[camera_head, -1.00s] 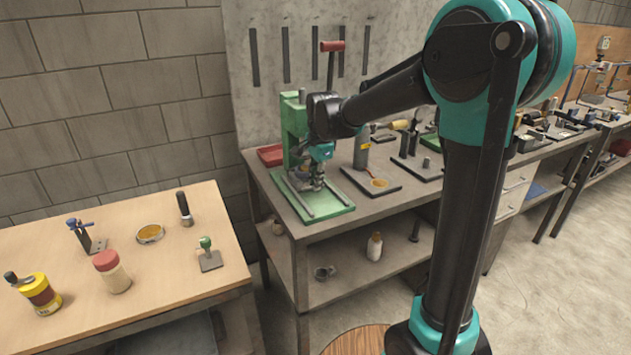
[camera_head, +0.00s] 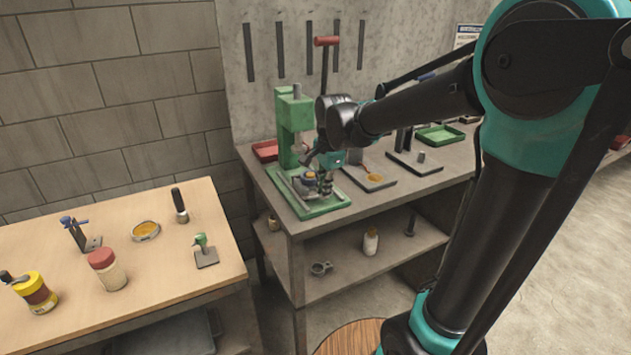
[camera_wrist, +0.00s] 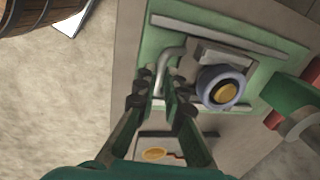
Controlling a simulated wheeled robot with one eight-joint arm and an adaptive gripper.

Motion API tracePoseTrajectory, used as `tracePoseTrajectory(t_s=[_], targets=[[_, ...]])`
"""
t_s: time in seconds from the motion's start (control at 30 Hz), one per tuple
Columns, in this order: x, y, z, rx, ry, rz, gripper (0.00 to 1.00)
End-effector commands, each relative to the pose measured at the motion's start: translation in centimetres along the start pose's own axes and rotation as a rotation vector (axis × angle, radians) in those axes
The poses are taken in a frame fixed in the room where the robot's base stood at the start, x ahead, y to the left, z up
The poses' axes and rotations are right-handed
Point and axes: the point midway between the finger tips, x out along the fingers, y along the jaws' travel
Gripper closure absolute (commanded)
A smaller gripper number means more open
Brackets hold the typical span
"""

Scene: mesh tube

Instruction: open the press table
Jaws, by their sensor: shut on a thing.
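The press (camera_head: 287,125) is green, with a red-topped lever, and stands on the grey bench's left end. Its green base (camera_head: 325,203) carries two grey rails. In the wrist view, a grey block (camera_wrist: 222,52) lies between the rails with a blue-grey ring (camera_wrist: 221,88) around a brass-coloured centre. A bent grey handle (camera_wrist: 170,60) extends from the block side. My gripper (camera_wrist: 159,86) is shut on this handle; the fingers hide its lower end. In the head view my gripper (camera_head: 327,188) is low over the base, in front of the press column.
A black plate with a yellow disc (camera_head: 374,177) lies right of the press, and a red tray (camera_head: 266,150) behind it on the left. The wooden table (camera_head: 130,285) at left holds several jars and tools. A shelf below the bench holds a white bottle (camera_head: 370,241).

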Motion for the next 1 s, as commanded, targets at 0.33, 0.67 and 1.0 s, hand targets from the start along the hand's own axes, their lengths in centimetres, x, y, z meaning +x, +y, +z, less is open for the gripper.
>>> tracePoseTrajectory(t_s=[0.33, 0.67, 1.0], targets=[[-0.6, 3.0, 0.0, 0.001, 0.0, -0.001, 1.0], [-0.6, 3.0, 0.0, 0.0, 0.0, -0.001, 0.83], [-0.6, 3.0, 0.1, 0.0, 0.0, -0.001, 0.69]])
